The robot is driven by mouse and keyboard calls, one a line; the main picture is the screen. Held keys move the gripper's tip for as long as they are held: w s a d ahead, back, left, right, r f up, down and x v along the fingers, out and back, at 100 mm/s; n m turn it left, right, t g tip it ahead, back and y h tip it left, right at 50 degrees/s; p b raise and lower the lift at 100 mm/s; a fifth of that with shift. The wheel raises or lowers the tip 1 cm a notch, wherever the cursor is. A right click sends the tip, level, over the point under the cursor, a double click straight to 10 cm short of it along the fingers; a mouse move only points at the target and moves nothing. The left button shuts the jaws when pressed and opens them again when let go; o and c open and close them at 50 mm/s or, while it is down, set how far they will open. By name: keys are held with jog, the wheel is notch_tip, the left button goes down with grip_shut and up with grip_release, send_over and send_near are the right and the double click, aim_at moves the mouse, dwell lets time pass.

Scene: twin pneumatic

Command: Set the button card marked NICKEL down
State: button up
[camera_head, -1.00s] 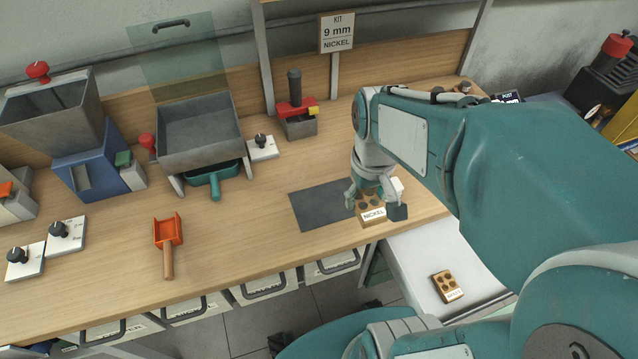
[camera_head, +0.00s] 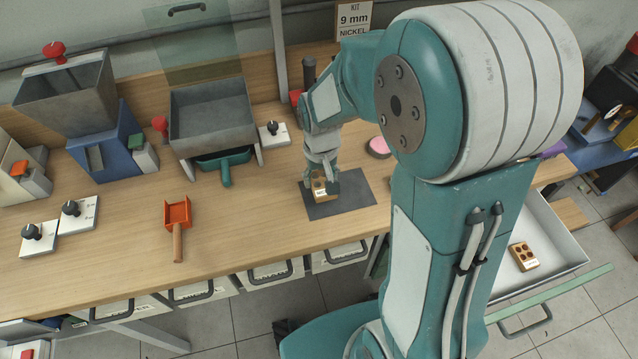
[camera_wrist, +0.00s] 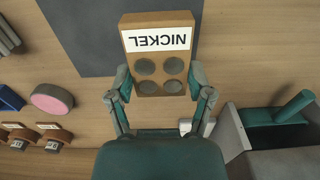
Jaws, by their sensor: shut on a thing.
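The button card marked NICKEL (camera_head: 321,195) is a small wooden block with dark round buttons and a white label. In the wrist view the card (camera_wrist: 158,62) sits between the two fingers of my gripper (camera_wrist: 158,88), with its label upside down. My gripper (camera_head: 320,186) is shut on the card's sides. In the head view the card appears over the left part of the dark grey mat (camera_head: 352,198). In the wrist view it overlaps the mat's edge. I cannot tell whether its underside touches the mat.
A sign (camera_head: 353,20) reads KIT 9 mm NICKEL. A second button card (camera_head: 523,257) lies in the white open drawer (camera_head: 552,262) at right. A pink-topped disc (camera_head: 379,147) lies behind the mat. An orange scoop (camera_head: 177,213) lies left, with clear bench between it and the mat.

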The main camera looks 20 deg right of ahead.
aim_at(319, 186)
jog(key=shift+w+a+f, duration=0.1)
jog(key=shift+a+f, duration=0.05)
jog(key=shift+f, duration=0.75)
jog(key=shift+w+a+f, duration=0.1)
jog(key=shift+f, duration=0.8)
jog(key=o, duration=1.1)
jog(key=shift+f, duration=0.1)
